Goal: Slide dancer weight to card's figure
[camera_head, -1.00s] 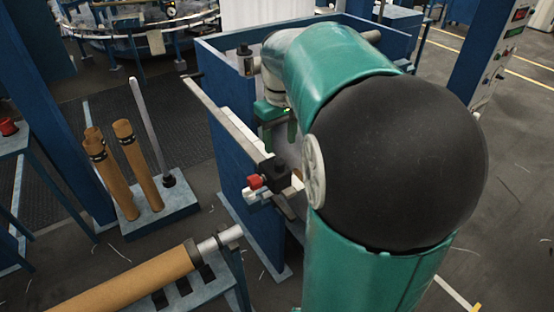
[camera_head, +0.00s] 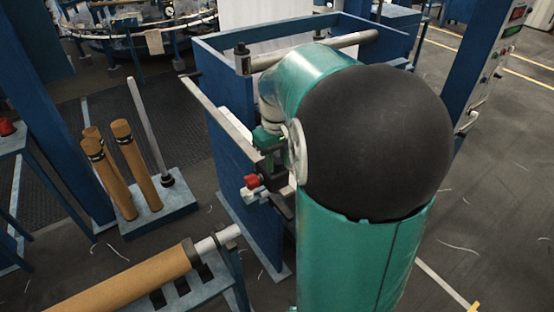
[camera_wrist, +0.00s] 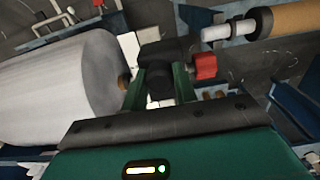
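The dancer weight is a black block with a red knob (camera_head: 252,181) on a pale bar (camera_head: 213,103) along the side of the blue frame. In the wrist view the black block (camera_wrist: 160,58) is ahead, with its red knob (camera_wrist: 204,66) on the right. My gripper (camera_head: 268,150) is at the weight and hides most of the block in the head view. In the wrist view its green fingers (camera_wrist: 160,84) are spread, one on each side of the block's lower part. Firm contact does not show. I cannot make out a card with a figure.
A blue frame (camera_head: 226,150) stands right behind the bar. A large white roll (camera_wrist: 60,88) lies left of my fingers in the wrist view. A brown roll on a stand (camera_head: 125,285) and a rack of brown tubes (camera_head: 133,165) are at the left.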

